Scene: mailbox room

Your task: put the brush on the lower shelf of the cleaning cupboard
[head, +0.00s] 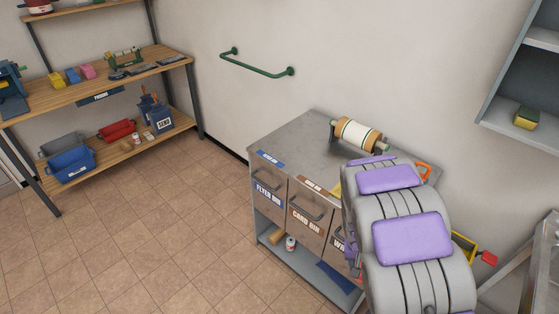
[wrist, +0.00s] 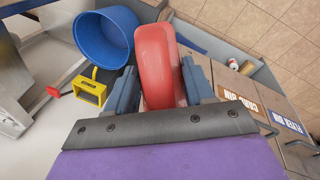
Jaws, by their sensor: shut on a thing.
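My gripper (wrist: 159,84) is shut on a long, rounded red thing in the wrist view, apparently the brush (wrist: 157,55). It lies between the two blue-grey fingers and points away from the wrist. No bristles show, so I cannot be sure of its kind. In the head view my purple and grey arm hides the held thing. A grey open cupboard (head: 487,108), apparently the cleaning cupboard, hangs on the wall at the upper right. A yellow and green sponge (head: 525,117) stands on its lower visible shelf, which is cut off by the frame edge.
A grey bin cabinet (head: 290,135) with a roller (head: 357,135) on top stands beside my arm. A blue tub (wrist: 103,38) and a yellow box (wrist: 90,90) with a red end are near the gripper. A loaded wooden shelf unit (head: 100,88) is at left. The tiled floor between is clear.

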